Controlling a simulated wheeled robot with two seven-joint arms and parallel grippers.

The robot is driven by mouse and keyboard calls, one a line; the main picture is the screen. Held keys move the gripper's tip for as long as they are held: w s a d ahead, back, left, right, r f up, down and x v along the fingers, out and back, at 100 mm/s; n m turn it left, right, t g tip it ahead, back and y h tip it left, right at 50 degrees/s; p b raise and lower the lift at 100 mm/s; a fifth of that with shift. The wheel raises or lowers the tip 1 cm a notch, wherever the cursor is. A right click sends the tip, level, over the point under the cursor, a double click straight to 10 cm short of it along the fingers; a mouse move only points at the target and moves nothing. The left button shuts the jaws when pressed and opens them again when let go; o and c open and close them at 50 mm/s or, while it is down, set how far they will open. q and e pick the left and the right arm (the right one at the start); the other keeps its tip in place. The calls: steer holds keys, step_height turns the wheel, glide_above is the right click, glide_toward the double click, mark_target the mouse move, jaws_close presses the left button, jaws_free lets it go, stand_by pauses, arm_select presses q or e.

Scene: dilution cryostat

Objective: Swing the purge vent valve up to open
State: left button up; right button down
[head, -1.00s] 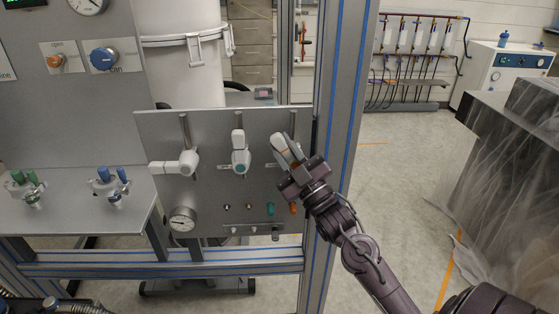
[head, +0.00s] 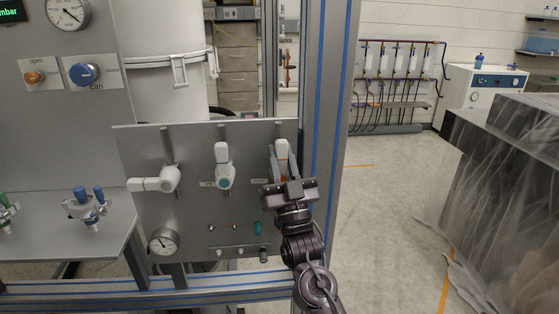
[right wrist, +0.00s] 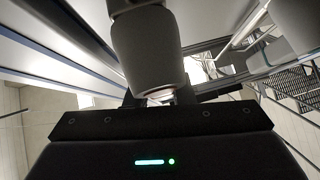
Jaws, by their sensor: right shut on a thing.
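The right-hand valve (head: 281,148) on the grey panel has a white handle, which now points straight up. My right gripper (head: 281,170) is shut on this handle, with a finger on each side, and hides most of the hub. In the right wrist view the pale rounded handle (right wrist: 148,50) stands between my fingers. The middle valve (head: 223,165) has a teal hub and its white handle points up. The left valve (head: 157,181) has its white handle pointing left. The small labels are too small to read. My left gripper is not in view.
A blue-striped frame post (head: 330,110) rises close to the right of my gripper. A sheeted block (head: 500,180) stands at the right. The floor between is clear.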

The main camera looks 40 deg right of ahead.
mark_target(283, 169)
steer(key=shift+f+h, duration=0.2)
steer(key=shift+h, duration=0.1)
steer(key=c, duration=1.3)
jaws_free()
steer(key=shift+r, duration=0.1)
steer(key=shift+o, duration=0.2)
steer(key=b+v, duration=0.2)
steer(key=v, duration=0.5)
steer(key=shift+b, duration=0.3)
steer(key=shift+s+a+f, duration=0.1)
steer(key=shift+s+f, duration=0.2)
steer(key=shift+s, duration=0.1)
